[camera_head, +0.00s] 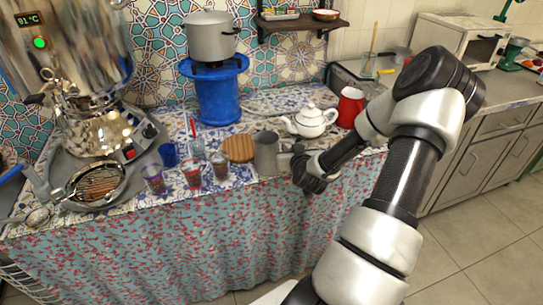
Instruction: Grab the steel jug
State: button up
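The steel jug (265,155) is a plain grey metal cylinder standing upright near the front edge of the patterned tabletop. A round wooden board is close on its left. My gripper (292,160) is just right of the jug at the table's front edge, with my arm reaching in from the lower right. The fingers are small and partly hidden by the dark wrist, so I cannot tell their opening or whether they touch the jug.
A white teapot (310,121) and red mug (351,107) stand behind my gripper. Left of the jug are the wooden board (238,149), several glasses (192,174) and a blue cup (169,155). A large samovar (80,50) fills the left; a pot (210,38) sits on a blue stand (218,98).

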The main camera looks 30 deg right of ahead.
grip_shut()
dwell(1.3)
